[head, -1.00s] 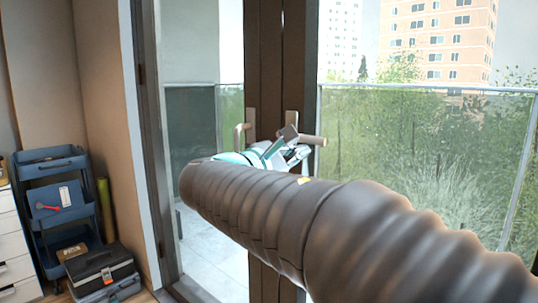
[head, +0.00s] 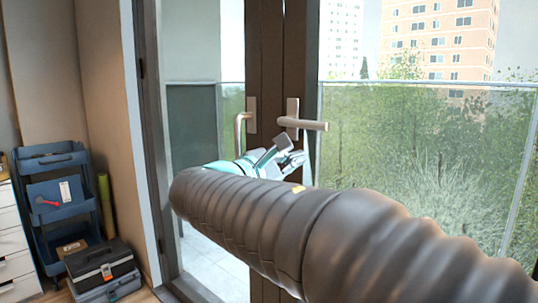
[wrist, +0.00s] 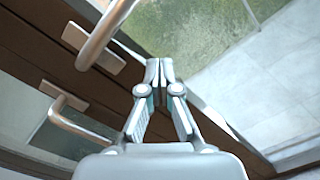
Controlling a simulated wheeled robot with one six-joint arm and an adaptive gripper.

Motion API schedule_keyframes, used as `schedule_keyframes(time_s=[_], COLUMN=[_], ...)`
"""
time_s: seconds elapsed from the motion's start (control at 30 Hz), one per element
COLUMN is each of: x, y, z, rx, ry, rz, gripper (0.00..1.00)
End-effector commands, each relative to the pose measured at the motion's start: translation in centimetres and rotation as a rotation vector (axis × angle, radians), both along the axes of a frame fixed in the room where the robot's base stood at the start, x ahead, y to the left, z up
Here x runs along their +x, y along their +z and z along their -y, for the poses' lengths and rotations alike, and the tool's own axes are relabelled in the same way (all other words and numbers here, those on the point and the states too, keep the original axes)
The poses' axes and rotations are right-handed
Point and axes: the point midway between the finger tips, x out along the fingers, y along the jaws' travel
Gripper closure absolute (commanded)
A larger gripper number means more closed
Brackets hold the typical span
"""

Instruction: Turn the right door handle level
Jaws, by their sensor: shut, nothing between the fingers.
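The right door handle (head: 308,124) is a metal lever on an upright plate. In the head view its lever points right, close to level, with a very slight droop toward its free end. In the wrist view the right handle (wrist: 98,42) is at the upper left, tilted with the camera. My gripper (head: 287,148) is just below the lever in the head view, with a visible gap. In the wrist view my gripper's fingertips (wrist: 159,70) are together with nothing between them, apart from the handle. My arm hides the lower part of the door.
The left door handle (head: 240,130) has its lever hanging down; it also shows in the wrist view (wrist: 75,122). Glass panes flank the dark door stiles. A blue cart (head: 56,195) and a toolbox (head: 101,268) stand at the left, away from the arm.

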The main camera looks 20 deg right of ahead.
Motion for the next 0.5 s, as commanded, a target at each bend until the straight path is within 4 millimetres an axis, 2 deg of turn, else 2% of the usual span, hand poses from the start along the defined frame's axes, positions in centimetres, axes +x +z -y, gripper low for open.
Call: schedule_keyframes(time_s=[0.03, 0.2, 0.5], x=[-0.4, -1.8, -3.7], y=[0.3, 0.1, -0.1], z=[-1.1, -3.6, -7.1], rx=[0.001, 0.002, 0.002], ry=[0.006, 0.006, 0.004], rz=[0.003, 0.001, 0.000], gripper=[1.00, 1.00, 1.00])
